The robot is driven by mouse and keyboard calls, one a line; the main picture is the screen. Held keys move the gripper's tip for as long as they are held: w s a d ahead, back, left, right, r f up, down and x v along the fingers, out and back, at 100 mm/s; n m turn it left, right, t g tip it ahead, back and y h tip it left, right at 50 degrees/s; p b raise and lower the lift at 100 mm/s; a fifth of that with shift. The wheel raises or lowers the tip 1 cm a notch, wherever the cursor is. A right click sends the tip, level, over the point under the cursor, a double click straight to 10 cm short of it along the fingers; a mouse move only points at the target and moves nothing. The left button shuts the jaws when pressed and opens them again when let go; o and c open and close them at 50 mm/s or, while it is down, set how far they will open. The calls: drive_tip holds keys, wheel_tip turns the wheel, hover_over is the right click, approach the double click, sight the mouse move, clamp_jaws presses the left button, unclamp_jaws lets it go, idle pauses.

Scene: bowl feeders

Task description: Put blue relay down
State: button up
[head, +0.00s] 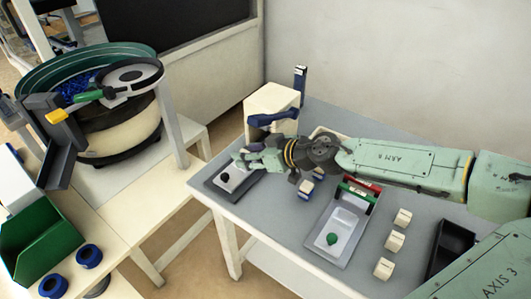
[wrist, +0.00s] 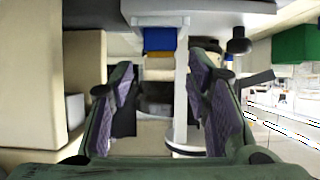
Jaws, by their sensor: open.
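My gripper (head: 243,157) reaches left over the table, above the pale plate of a dark-based fixture (head: 214,184) with a black knob (head: 225,178). In the wrist view its two purple-padded fingers (wrist: 162,105) stand apart with nothing between them.
A cream box (head: 262,103) with a blue handle-like part stands behind the gripper. A blue-and-white block (head: 305,189) lies under my arm. A grey tray (head: 325,258) with a green knob, several cream blocks (head: 394,242) and a black bin (head: 450,245) lie right. A bowl feeder (head: 120,135) stands left.

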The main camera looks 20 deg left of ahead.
drive_tip(key=b+v, duration=0.1)
drive_tip(key=v, duration=1)
drive_tip(key=shift+b, duration=0.35)
drive_tip(key=shift+s+f, duration=0.15)
drive_tip(key=shift+f, duration=0.05)
